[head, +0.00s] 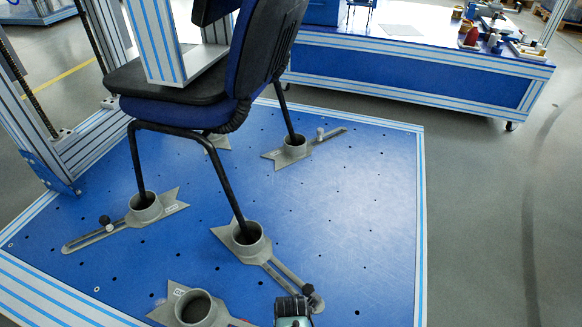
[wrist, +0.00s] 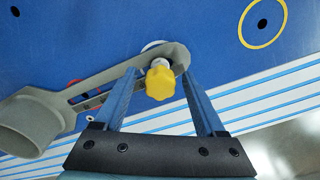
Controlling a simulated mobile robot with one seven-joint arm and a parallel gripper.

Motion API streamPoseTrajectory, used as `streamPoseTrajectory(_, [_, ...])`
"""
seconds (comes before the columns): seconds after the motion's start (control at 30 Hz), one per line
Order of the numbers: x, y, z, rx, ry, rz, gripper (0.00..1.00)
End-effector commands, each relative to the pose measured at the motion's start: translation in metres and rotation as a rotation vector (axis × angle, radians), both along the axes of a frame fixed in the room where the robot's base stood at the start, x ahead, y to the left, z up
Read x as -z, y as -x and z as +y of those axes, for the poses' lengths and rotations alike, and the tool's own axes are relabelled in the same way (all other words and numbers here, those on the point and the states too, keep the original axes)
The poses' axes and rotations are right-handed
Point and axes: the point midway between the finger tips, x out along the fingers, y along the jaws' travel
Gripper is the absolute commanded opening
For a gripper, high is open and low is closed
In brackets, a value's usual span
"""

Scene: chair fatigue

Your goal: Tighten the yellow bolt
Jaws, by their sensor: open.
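The yellow bolt (wrist: 161,82), with its lobed knob, sits at the end of the slotted arm of a grey bracket (wrist: 88,92) in the wrist view. My gripper (wrist: 160,72) is open, with one blue finger on each side of the knob. A gap shows between each finger and the knob, and I cannot tell contact lower down. The bracket's round cup (wrist: 30,125) is at the left. In the head view, part of my gripper (head: 292,308) shows at the bottom edge, close to a dark knob (head: 307,290). I cannot see the yellow bolt in that view.
A blue plate (head: 360,215) with holes carries several grey brackets. A dark chair (head: 175,85) stands with its legs in cups (head: 250,240). A bracket cup (head: 192,307) at the front holds no leg. A grey frame (head: 95,155) stands at the left. The plate's right side is clear.

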Motion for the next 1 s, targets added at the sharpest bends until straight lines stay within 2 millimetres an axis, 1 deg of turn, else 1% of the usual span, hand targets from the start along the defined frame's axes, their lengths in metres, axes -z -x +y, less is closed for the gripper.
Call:
streamPoseTrajectory(0.1, [0.0, -0.0001, -0.0006, -0.06, 0.0, 0.0, 0.72])
streamPoseTrajectory(0.4, [-0.0001, -0.0001, -0.0004, -0.085, 0.001, -0.001, 0.72])
streamPoseTrajectory(0.47, [-0.0001, -0.0002, -0.0006, -0.134, 0.001, 0.0, 0.72])
streamPoseTrajectory(0.6, [-0.0001, -0.0001, -0.0004, -0.299, 0.001, 0.0, 0.72])
streamPoseTrajectory(0.73, [0.0, -0.0002, -0.0002, -0.398, 0.0, -0.001, 0.72])
streamPoseTrajectory(0.97, [0.0001, -0.0003, -0.0001, -0.415, 0.0, -0.001, 0.72])
streamPoseTrajectory(1.0, [0.0001, -0.0003, -0.0001, -0.415, 0.0, -0.001, 0.67])
